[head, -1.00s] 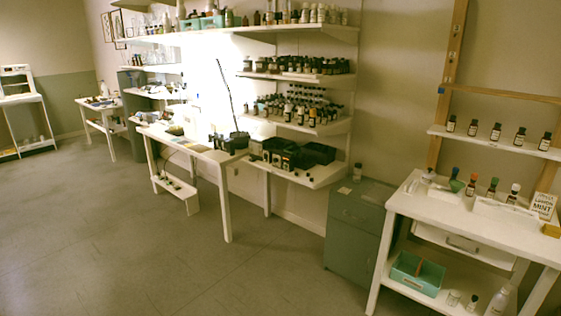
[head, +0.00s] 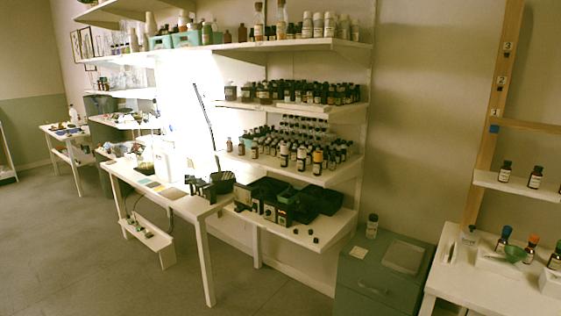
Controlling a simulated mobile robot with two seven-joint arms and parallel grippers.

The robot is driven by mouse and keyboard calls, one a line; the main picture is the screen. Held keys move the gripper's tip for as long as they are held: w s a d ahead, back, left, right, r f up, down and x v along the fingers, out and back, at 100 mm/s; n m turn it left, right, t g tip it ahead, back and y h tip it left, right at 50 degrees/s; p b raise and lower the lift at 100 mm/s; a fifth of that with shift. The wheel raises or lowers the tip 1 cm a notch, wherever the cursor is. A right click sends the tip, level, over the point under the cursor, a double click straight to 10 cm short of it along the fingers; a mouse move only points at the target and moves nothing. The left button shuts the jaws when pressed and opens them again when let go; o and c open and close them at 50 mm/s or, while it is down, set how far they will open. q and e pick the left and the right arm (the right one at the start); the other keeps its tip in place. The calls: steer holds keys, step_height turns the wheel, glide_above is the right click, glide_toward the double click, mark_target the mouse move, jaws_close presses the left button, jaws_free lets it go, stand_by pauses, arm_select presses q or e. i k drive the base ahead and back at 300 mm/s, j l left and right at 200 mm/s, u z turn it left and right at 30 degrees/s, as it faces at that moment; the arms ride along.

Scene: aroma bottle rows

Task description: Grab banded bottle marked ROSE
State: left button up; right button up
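No bottle can be read as ROSE at this distance, and I cannot tell which one is banded. Small dark bottles with pale labels stand in rows on the middle wall shelf (head: 345,174) and the shelf above it (head: 350,108). Two dark labelled bottles (head: 536,177) stand on the small right shelf. Neither of my grippers is in view.
A grey-green cabinet (head: 352,287) stands between the shelves and the right table, with a single bottle (head: 372,226) on top. A white table (head: 207,208) and a low bench (head: 160,240) stand at the left. The floor (head: 100,270) in front is clear.

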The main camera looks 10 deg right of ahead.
mark_target(303, 155)
steer(key=i+j+z, duration=0.15)
steer(key=i, duration=0.25)
steer(key=i+j+z, duration=0.2)
steer(key=i, duration=0.2)
steer(key=i+j+z, duration=0.15)
steer(key=i, duration=0.25)
steer(key=i+j+z, duration=0.9)
steer(key=j, duration=0.25)
steer(key=j+z, duration=0.2)
steer(key=j, duration=0.25)
